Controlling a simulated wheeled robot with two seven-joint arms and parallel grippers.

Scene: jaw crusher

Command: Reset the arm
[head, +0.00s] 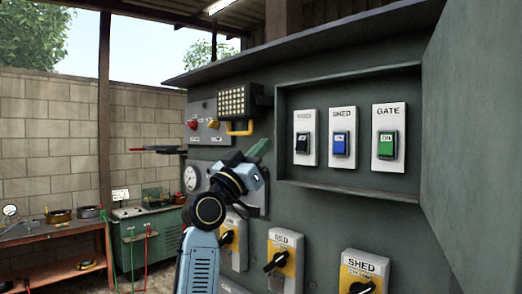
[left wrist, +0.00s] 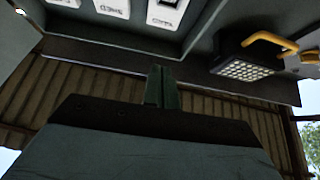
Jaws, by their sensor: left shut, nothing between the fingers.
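My left gripper (head: 260,150) is raised in front of the grey-green control panel (head: 290,70), with its arm coming up from the bottom of the head view. Its green fingers are shut with nothing between them. The fingertips are left of the recessed box with three rocker switches. In the left wrist view the shut fingers (left wrist: 161,86) point up toward the panel's top lip and the roof. My right gripper is in neither view.
The recess holds a black switch (head: 302,142), a blue SHED switch (head: 341,144) and a green GATE switch (head: 387,144). An open panel door (head: 475,130) stands at right. Yellow rotary switches (head: 282,260) sit below. A caged lamp (head: 240,100) juts out above the gripper. A workbench (head: 50,232) stands far left.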

